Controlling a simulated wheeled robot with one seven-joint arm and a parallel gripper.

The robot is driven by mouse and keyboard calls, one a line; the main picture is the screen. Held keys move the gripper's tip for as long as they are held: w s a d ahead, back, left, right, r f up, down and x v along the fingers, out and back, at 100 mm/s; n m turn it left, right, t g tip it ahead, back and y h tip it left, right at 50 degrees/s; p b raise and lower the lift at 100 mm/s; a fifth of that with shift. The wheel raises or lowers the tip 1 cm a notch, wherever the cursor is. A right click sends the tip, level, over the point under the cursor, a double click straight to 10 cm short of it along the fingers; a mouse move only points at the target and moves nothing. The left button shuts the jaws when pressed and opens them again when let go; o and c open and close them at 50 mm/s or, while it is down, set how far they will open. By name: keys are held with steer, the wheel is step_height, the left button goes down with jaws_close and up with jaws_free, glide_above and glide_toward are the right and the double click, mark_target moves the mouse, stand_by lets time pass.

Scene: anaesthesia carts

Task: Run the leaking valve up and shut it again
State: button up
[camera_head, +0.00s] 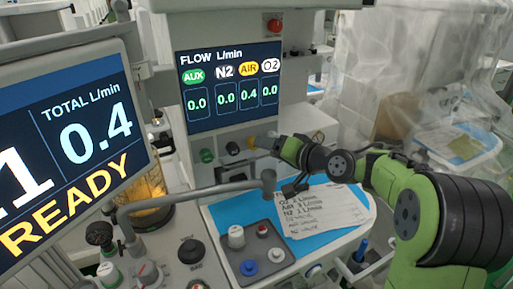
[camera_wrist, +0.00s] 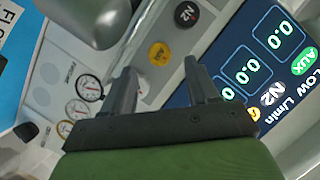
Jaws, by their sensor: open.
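The flow display (camera_head: 228,87) reads AUX 0.0, N2 0.0, AIR 0.4 and O2 0.0, so the AIR line shows flow. The yellow AIR knob (camera_head: 251,142) is on the panel below it, partly hidden by my gripper (camera_head: 261,144). In the wrist view the yellow AIR knob (camera_wrist: 160,54) faces me, just beyond the gap between the fingertips. My gripper (camera_wrist: 160,68) is open and empty there, with a finger on each side of the knob's line. Contact cannot be told. The black N2 knob (camera_wrist: 186,14) is beside it.
A green knob (camera_head: 207,155) is left on the same panel. A grey jointed tube (camera_head: 195,194) crosses in front, low. A blue mat (camera_head: 232,211) with a written sheet (camera_head: 325,207) lies below. The left screen (camera_head: 75,140) reads total 0.4 and READY. Dial gauges (camera_wrist: 88,88) are near.

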steer(key=x, duration=0.5)
steer(key=shift+w+a+f, duration=0.1)
steer(key=shift+w, duration=0.05)
steer(key=shift+c, duration=0.2)
steer(key=c, duration=1)
steer(key=shift+b, duration=0.3)
